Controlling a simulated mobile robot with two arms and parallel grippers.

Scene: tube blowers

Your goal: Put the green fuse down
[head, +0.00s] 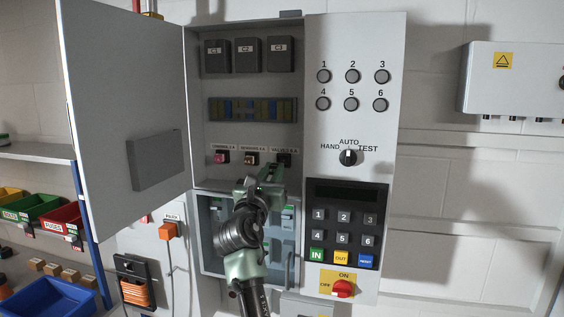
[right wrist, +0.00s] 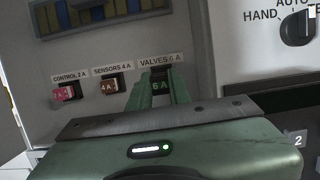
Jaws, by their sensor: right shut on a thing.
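The green fuse (right wrist: 160,87), marked 6 A, is between the fingers of my right gripper (right wrist: 159,92) in the right wrist view. The gripper is shut on it, right at the "VALVES 6 A" fuse place (head: 284,159) in the open cabinet. I cannot tell whether the fuse is seated in its holder or just in front of it. In the head view my right gripper (head: 271,174) hides the fuse. My left gripper is not in view.
A red fuse (right wrist: 67,93) and a brown fuse (right wrist: 109,87) sit in the holders to the left. The cabinet door (head: 125,100) stands open at left. A selector knob (head: 348,157) and keypad (head: 345,225) are on the right panel. Colored bins (head: 65,219) stand on a far-left shelf.

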